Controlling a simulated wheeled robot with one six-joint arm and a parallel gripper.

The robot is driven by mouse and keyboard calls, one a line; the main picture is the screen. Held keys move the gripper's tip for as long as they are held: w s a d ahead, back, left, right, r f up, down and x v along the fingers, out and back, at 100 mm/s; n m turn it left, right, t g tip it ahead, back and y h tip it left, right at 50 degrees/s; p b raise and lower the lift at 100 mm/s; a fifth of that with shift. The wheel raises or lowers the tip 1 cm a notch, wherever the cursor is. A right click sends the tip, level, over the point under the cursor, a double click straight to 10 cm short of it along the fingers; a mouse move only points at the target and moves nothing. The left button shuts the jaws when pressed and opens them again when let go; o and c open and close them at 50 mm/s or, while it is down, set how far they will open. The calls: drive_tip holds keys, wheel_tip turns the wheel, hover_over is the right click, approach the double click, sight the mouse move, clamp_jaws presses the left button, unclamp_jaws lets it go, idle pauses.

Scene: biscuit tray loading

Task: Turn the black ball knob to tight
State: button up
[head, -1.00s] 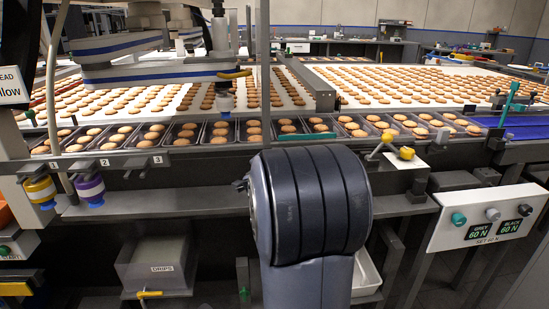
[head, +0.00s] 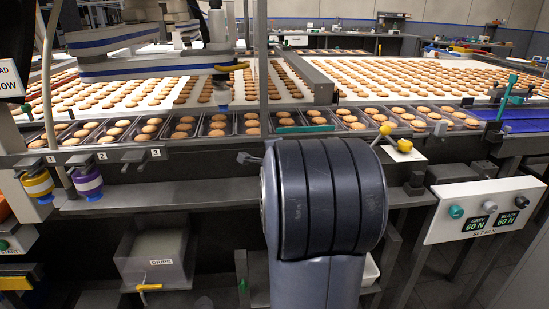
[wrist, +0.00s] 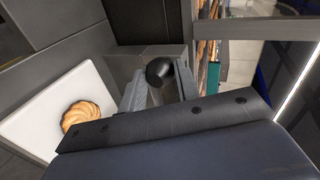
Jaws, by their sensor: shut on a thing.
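The black ball knob (wrist: 160,70) shows in the wrist view, between the two grey fingers of my gripper (wrist: 160,86). The fingers are shut on it. Its mount is mostly hidden in this view. In the head view my own arm covers the middle of the picture and hides my gripper. A small dark piece sticks out at the arm's left edge there; I cannot tell what it is.
A white tray (wrist: 35,112) with one biscuit (wrist: 80,116) is at left in the wrist view. In the head view, a yellow ball lever (head: 405,146) stands right of my arm. A force panel (head: 448,228) reading 60 N is farther right; a DRIPS bin (head: 137,270) is low left.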

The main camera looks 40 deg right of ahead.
idle(0.4)
drive_tip(key=o, duration=1)
drive_tip(key=shift+c, duration=0.2)
drive_tip(key=shift+s, duration=0.1)
drive_tip(key=p+v, duration=0.3)
drive_tip(key=v, duration=0.7)
drive_tip(key=shift+s+r, duration=0.2)
drive_tip(key=shift+s, duration=0.1)
drive_tip(key=shift+w+a, duration=0.1)
